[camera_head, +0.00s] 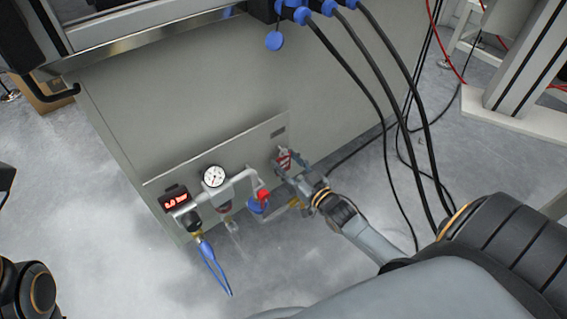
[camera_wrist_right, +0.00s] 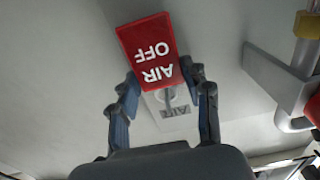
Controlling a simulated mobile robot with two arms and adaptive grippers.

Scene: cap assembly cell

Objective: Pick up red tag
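The red tag (camera_head: 284,159) is at the grey panel on the cabinet front in the head view, partly hidden by my right gripper (camera_head: 291,166). In the right wrist view the tag (camera_wrist_right: 148,48) shows white "AIR OFF" lettering, upside down and tilted. The fingers of my right gripper (camera_wrist_right: 160,78) stand apart, one on each side of the tag's lower part. I cannot tell whether they touch its edges. A small hook-like metal part and an "AIR" label (camera_wrist_right: 175,111) show behind the tag.
Left of the tag are a round gauge (camera_head: 214,176), a red digital display (camera_head: 176,201), a blue-and-red valve (camera_head: 262,202) and a blue hose loop (camera_head: 213,266). Black cables (camera_head: 385,75) hang to the right. The floor in front is clear.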

